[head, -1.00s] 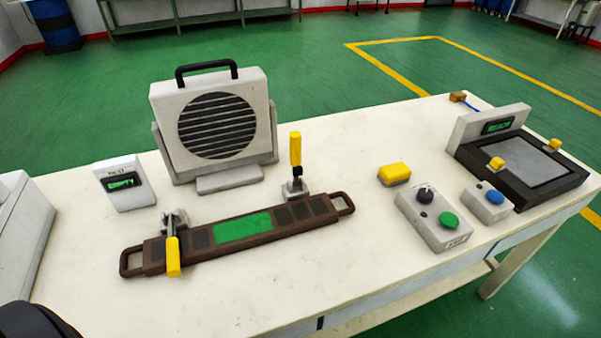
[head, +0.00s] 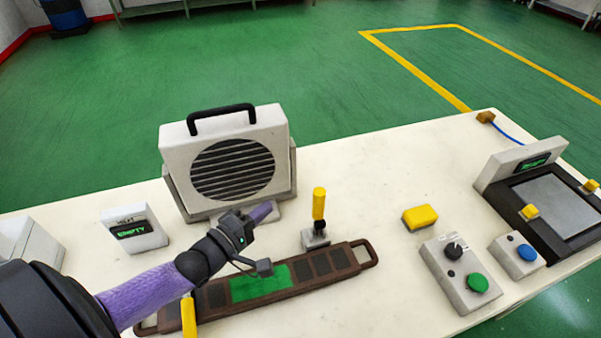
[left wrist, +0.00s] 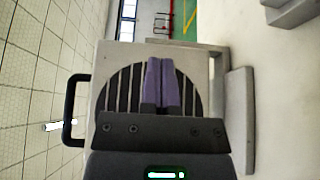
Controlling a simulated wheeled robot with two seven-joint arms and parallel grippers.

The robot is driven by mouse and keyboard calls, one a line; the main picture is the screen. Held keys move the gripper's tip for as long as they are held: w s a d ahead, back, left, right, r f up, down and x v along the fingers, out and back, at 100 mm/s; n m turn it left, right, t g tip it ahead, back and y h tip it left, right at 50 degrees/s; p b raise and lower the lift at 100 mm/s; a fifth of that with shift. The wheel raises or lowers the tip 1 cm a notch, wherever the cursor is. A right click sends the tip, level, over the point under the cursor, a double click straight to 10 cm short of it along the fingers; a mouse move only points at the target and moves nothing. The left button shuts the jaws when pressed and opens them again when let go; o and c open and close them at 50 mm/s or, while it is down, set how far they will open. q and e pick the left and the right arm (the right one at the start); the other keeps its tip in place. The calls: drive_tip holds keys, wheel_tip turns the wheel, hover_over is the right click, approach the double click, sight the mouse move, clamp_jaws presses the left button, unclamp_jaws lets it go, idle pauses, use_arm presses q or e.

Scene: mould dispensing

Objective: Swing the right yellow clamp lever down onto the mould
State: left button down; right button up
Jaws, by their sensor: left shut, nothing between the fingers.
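The right yellow clamp lever (head: 319,203) stands upright on its small grey base behind the right part of the mould. The brown mould (head: 318,270), with a green patch in its middle and a loop handle at its right end, lies on the table. The left yellow clamp lever (head: 189,317) is lowered over the mould's left part, partly hidden by my arm. My left gripper (head: 262,212) is shut and empty, in front of the fan heater and to the left of the right lever. Its purple fingers (left wrist: 160,85) are together in the left wrist view. My right gripper is not in view.
The white fan heater (head: 228,150) with a black handle stands behind the mould and fills much of the left wrist view (left wrist: 190,60). A small display box (head: 134,228) stands left. A yellow block (head: 420,217), a button box (head: 460,275) and a scale-like device (head: 555,205) are at right.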

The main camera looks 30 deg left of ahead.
sight(319, 215)
use_arm(q)
drive_tip(key=w+d, duration=0.5)
drive_tip(key=w, duration=0.2)
drive_tip(key=shift+w+d+r+b, duration=0.25)
drive_tip(key=shift+d+b, duration=0.1)
drive_tip(key=shift+b, duration=0.1)
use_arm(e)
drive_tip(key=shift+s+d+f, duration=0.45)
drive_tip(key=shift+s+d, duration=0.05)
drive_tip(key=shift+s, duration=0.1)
use_arm(q)
drive_tip(key=shift+s, duration=0.1)
